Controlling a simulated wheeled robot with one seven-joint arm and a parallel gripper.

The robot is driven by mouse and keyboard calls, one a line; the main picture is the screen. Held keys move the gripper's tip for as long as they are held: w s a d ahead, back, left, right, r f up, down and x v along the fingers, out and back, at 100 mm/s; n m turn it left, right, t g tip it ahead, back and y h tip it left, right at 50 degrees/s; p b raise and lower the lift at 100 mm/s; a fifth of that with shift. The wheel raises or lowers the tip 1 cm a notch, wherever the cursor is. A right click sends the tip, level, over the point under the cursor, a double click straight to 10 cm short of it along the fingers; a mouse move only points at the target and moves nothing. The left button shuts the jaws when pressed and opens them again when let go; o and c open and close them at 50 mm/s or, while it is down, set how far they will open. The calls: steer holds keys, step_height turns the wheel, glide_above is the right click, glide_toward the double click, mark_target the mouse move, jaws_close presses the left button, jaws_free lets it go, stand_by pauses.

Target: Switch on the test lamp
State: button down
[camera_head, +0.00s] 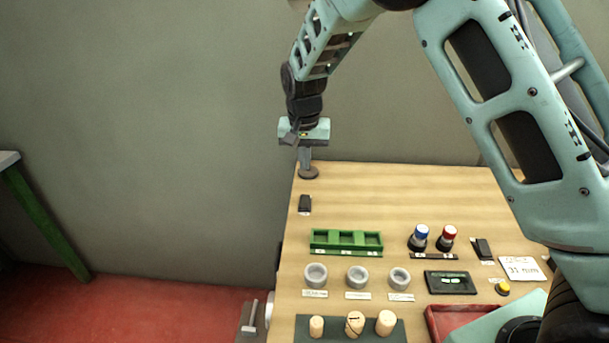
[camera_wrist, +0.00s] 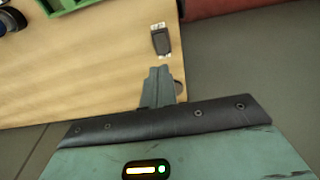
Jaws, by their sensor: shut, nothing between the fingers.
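A small black switch-like block (camera_head: 305,203) lies on the table near its far left corner. In the wrist view it is a dark block (camera_wrist: 161,42) with pale ends, just beyond my fingertips. My gripper (camera_head: 305,166) points down over that corner, with its fingers shut and empty. In the wrist view the closed fingertips (camera_wrist: 158,72) appear short of the block with a gap in the picture. A round dark disc (camera_head: 308,173) sits at the fingers' lower end, partly hidden by them. I cannot tell whether it is the test lamp, and no lit lamp is clear.
The wooden table (camera_head: 400,190) is clear behind the green tray (camera_head: 346,252). Blue-capped (camera_head: 421,232) and red-capped (camera_head: 448,232) items stand to its right.

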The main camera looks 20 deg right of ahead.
mark_target(304, 197)
steer(key=shift+r, duration=0.35)
steer(key=shift+r, duration=0.1)
steer(key=p, duration=0.7)
steer(key=shift+w+r+t, duration=0.3)
steer(key=shift+w+r, duration=0.1)
steer(key=shift+f+p, duration=0.15)
steer(key=shift+p, duration=0.65)
steer(key=shift+w+f, duration=0.1)
steer(key=shift+f, duration=0.2)
steer(key=f+p, duration=0.2)
steer(key=f, duration=0.2)
steer(key=w+f+p, duration=0.1)
steer(key=f+p, duration=0.1)
steer(key=f, duration=0.3)
steer(key=w+d+f+p, duration=0.1)
steer(key=f+p, duration=0.1)
steer(key=f, duration=0.2)
steer(key=shift+w+f, duration=0.2)
steer(key=shift+w, duration=0.05)
